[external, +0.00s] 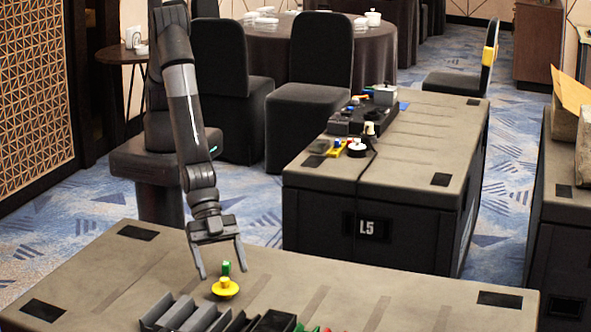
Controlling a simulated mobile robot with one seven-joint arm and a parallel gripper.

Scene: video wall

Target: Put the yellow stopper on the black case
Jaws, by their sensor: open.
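The yellow stopper (225,288), a round disc with a small raised knob, rests on the grey top of the near case (330,291). My gripper (222,274) points down just above and behind the stopper. Its two fingers are spread apart, with nothing held between them. A small green piece (226,267) shows between the fingers, right behind the stopper. A black box-like item (275,321) is at the bottom edge, partly cut off. A large black case labelled L5 (420,237) stands farther back. I cannot tell which of these is the task's black case.
Grey slotted holders (180,312) stand at the near edge, left of the black item. Small red and green pieces lie at the bottom edge, partly cut off. Several small items sit on the L5 case. The near case's right side is mostly clear. Black chairs (310,100) stand behind.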

